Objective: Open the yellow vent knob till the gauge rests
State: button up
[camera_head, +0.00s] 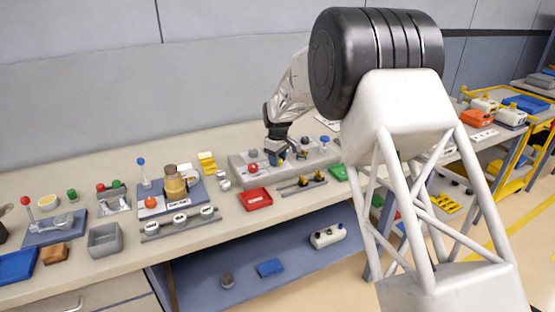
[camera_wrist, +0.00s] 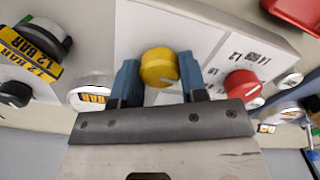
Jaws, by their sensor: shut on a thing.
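The yellow vent knob (camera_wrist: 159,67) sits on a pale panel in the wrist view, with a pale mark on its rim. My gripper (camera_wrist: 157,78) has its two blue fingers on either side of the knob and is shut on it. In the head view my gripper (camera_head: 279,156) is at the grey panel unit (camera_head: 240,163), and the knob is too small to make out there. A white round part with a BAR label (camera_wrist: 91,92), possibly the gauge, is left of my fingers. Its reading cannot be made out.
A red knob (camera_wrist: 243,84) is close right of my right finger. A dark round part with a yellow 12 BAR label (camera_wrist: 30,50) is at the left. A red tray (camera_head: 255,199) and a grey rack (camera_head: 301,185) lie in front of the panel unit.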

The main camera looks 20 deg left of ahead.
dwell(0.3)
jog(key=o, duration=0.9)
jog(key=shift+r, duration=0.15)
jog(key=shift+r, duration=3.8)
